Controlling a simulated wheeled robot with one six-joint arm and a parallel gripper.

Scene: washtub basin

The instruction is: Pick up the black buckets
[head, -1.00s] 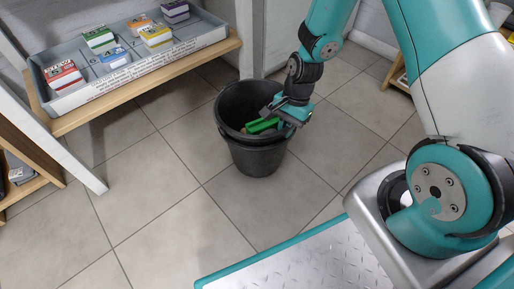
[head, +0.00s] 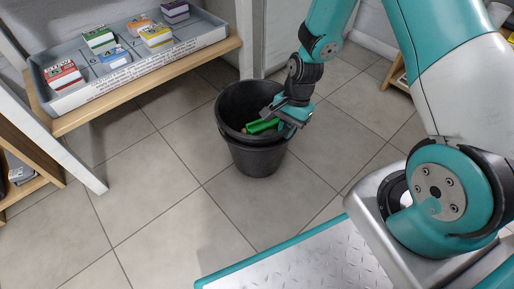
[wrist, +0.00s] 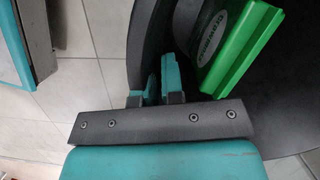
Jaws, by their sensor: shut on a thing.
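The black buckets (head: 256,158) stand upright on the tiled floor, one nested in the other, in the middle of the head view. A green item (head: 262,126) lies inside the upper bucket; it also shows in the wrist view (wrist: 236,50). My gripper (head: 283,118) reaches down at the right side of the upper rim. In the wrist view my teal fingertips (wrist: 160,78) are shut on the black bucket wall (wrist: 140,45). The bottom of the bucket's inside is mostly hidden by the green item and my gripper.
A wooden shelf (head: 160,80) at the upper left bears a grey tray (head: 190,44) with several small coloured boxes. A white slanted leg (head: 75,165) stands left of the buckets. The floor (head: 170,225) in front is clear.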

